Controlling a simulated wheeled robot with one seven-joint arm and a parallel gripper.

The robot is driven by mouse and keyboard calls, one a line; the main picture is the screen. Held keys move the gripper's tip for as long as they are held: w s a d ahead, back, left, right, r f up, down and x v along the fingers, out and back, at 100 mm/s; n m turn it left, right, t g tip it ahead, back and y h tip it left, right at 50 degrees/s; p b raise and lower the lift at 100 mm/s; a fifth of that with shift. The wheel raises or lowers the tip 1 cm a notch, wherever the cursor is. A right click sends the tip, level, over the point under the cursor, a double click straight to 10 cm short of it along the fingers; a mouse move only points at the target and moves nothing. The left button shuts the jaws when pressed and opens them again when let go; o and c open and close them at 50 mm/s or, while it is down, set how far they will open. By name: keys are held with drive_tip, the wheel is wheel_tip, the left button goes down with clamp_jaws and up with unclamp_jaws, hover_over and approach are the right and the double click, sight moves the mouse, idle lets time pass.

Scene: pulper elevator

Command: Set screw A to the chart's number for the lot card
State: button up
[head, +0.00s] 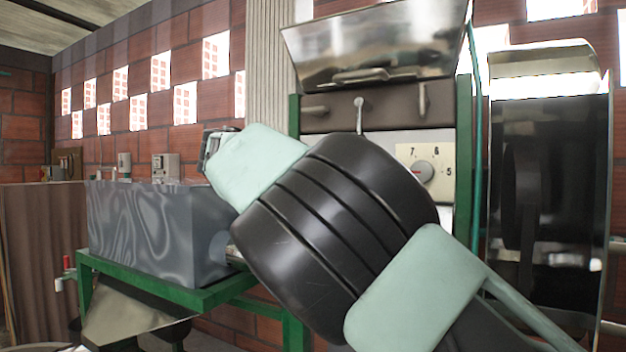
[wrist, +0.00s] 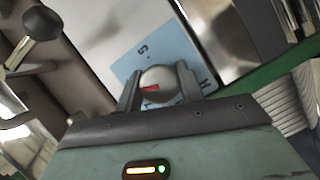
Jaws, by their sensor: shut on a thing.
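In the wrist view my gripper (wrist: 157,88) is shut on a round metal screw knob (wrist: 160,74), one finger on each side. The knob has a red mark and sits in front of a light blue plate (wrist: 130,66) with dark characters, turned and partly covered, so I cannot read its setting. Another knob (head: 424,171) shows there on a cream dial plate (head: 446,157) marked 7, 6 and 5. I cannot make out a lot card or a chart.
A green frame post (head: 464,130) stands right of the cream dial, with a shiny metal hopper (head: 375,45) above. A grey tank (head: 150,235) rests on a green stand (head: 200,297) at left. A dark, shiny machine housing (head: 550,160) stands at right.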

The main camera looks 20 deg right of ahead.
drive_tip(key=shift+f+m+y+b, duration=0.1)
drive_tip(key=shift+m+y+b, duration=0.2)
drive_tip(key=shift+m, duration=0.1)
idle(0.4)
drive_tip(key=o, duration=1)
drive_tip(key=shift+s+a, duration=0.1)
drive_tip(key=shift+p+v, duration=0.8)
drive_tip(key=shift+v, duration=7.8)
drive_tip(key=shift+s, duration=0.1)
